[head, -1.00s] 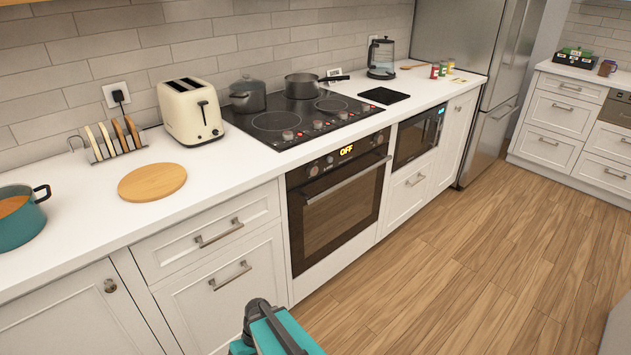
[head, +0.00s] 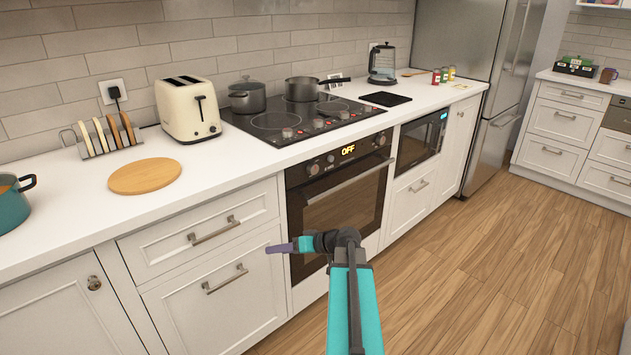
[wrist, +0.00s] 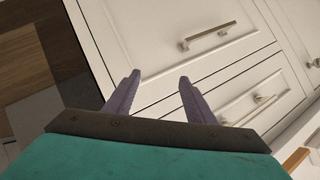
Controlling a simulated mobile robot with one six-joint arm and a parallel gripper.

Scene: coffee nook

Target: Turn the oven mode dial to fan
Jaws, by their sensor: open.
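The built-in oven (head: 338,205) sits under the cooktop in the middle of the head view, with its door shut. Its display (head: 348,150) reads OFF. A round dial (head: 313,169) is left of the display and another dial (head: 380,140) is right of it; their markings are too small to read. My gripper (head: 270,248) is in front of the drawer fronts, left of the oven and below its control panel, touching neither dial. In the wrist view my gripper (wrist: 159,78) has its two purple fingers apart with nothing between them.
Drawers with bar handles (head: 215,229) are left of the oven. The oven door handle (head: 350,180) sticks out below the panel. Cooktop knobs (head: 287,132), pots, a toaster (head: 188,108) and a round board (head: 145,176) are on the counter. The wooden floor (head: 480,260) is clear.

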